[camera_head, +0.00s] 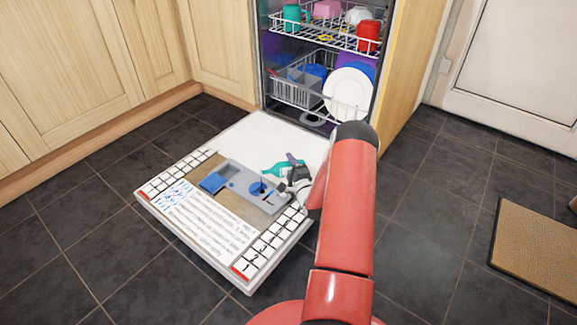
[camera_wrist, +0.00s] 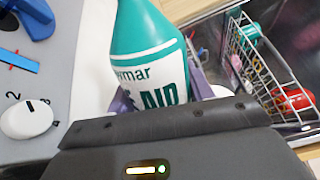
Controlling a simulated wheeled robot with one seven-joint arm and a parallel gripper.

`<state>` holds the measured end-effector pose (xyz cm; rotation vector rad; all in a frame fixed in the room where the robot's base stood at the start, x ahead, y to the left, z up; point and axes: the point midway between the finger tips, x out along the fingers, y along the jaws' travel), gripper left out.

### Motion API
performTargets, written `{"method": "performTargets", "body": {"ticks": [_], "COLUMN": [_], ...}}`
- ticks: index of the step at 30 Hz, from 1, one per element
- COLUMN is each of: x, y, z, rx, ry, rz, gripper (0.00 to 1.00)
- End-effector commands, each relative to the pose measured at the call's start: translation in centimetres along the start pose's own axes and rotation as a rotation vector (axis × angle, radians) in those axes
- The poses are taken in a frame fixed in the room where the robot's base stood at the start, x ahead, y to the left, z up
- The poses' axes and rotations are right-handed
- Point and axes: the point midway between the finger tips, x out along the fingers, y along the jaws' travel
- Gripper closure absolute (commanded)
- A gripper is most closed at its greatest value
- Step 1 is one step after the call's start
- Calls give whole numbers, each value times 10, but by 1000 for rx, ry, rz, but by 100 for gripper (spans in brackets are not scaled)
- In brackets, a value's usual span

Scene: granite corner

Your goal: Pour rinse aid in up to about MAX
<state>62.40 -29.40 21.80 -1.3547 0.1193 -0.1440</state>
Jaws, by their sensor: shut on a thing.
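The teal rinse aid bottle (camera_head: 281,169) is tilted close to horizontal in the head view, its narrow end to the left. It is above the grey dispenser panel (camera_head: 237,178) on the open dishwasher door. My gripper (camera_head: 296,172) is shut on it. In the wrist view the bottle (camera_wrist: 150,40) fills the middle, with part of its white label readable as "AID". The panel carries an open blue lid (camera_head: 213,182) at left and a blue round part (camera_head: 258,188) below the bottle. The wrist view shows a blue-and-red level strip (camera_wrist: 18,60) and a white dial (camera_wrist: 27,118). Neither liquid nor the MAX mark can be made out.
The open door (camera_head: 260,135) lies low over the dark tiled floor. Behind it, the dishwasher's upper rack (camera_head: 330,38) holds cups and the lower rack holds plates and a grey basket (camera_head: 297,90). Wooden cabinets stand left. A brown mat (camera_head: 540,250) lies right.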

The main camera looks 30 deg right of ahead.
Motion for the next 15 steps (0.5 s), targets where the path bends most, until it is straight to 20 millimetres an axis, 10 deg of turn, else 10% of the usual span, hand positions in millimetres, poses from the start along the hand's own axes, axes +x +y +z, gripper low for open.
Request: {"method": "performTargets", "body": {"ticks": [15], "x": [0], "y": [2], "z": [-2], "rx": [-79], "ry": [0], "rz": [-2], "gripper": [80]}}
